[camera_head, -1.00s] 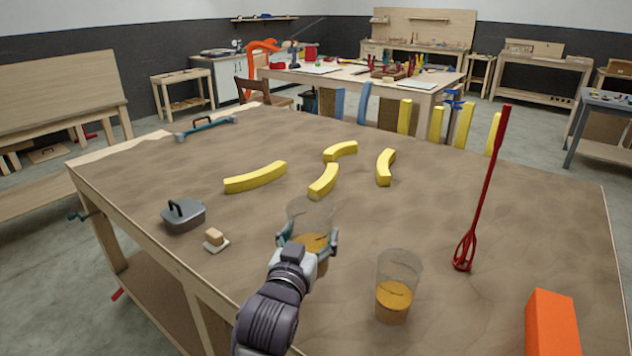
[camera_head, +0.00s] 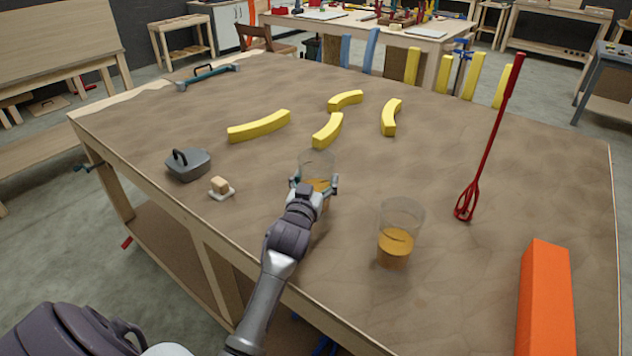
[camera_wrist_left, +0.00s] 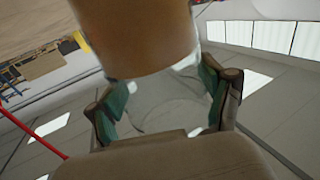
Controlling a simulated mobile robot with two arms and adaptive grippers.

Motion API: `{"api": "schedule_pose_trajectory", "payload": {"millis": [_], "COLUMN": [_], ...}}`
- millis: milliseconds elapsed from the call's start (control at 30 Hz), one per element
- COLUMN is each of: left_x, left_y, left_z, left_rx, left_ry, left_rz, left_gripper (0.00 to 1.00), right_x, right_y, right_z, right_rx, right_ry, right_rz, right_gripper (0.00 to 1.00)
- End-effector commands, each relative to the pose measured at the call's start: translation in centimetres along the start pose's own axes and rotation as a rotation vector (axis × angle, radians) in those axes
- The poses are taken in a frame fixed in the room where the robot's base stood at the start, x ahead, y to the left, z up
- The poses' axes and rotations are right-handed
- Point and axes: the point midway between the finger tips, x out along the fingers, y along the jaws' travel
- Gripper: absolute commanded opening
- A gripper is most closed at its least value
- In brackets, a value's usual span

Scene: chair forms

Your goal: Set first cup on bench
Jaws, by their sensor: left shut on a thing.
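A clear cup with amber liquid (camera_head: 318,166) is between the fingers of my left gripper (camera_head: 315,186), which is shut on it from the near side. In the left wrist view the cup (camera_wrist_left: 140,35) fills the space between the two green-padded fingers (camera_wrist_left: 165,105). The cup looks upright; whether its base touches the bench is hidden by the gripper. A second clear cup with amber liquid (camera_head: 398,238) stands upright on the bench (camera_head: 440,150), to the right and nearer. My right gripper is not in view.
Several yellow curved pieces (camera_head: 259,126) lie beyond the held cup. A grey lidded block (camera_head: 188,165) and a small tan block (camera_head: 221,187) sit to the left. A red whisk-like tool (camera_head: 490,140) and an orange bar (camera_head: 546,300) are at the right.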

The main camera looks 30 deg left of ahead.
Motion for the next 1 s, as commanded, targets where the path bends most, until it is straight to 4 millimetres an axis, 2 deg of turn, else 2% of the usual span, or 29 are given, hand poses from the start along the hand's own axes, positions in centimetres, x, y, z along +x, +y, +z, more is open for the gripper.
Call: {"api": "schedule_pose_trajectory", "payload": {"millis": [133,467,500,600,1000], "left_x": [0.0,0.0,0.0,0.0,-0.1], "left_y": [0.0,0.0,0.0,0.0,0.0], "left_z": [1.1,1.5,1.6,1.5,1.2], "left_rx": [0.001,0.001,0.001,0.001,0.001], "left_ry": [0.006,0.005,0.002,0.002,0.003], "left_rz": [0.0,0.0,0.0,0.0,0.0], "left_gripper": [0.61,0.61,0.83,1.0,1.0], "right_x": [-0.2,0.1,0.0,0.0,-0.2], "right_y": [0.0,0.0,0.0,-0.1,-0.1], "right_z": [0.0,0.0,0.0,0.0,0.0], "right_rx": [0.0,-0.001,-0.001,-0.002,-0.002], "right_ry": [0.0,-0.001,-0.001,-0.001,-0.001], "right_rz": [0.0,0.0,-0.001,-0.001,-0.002], "right_gripper": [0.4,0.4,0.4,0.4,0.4]}}
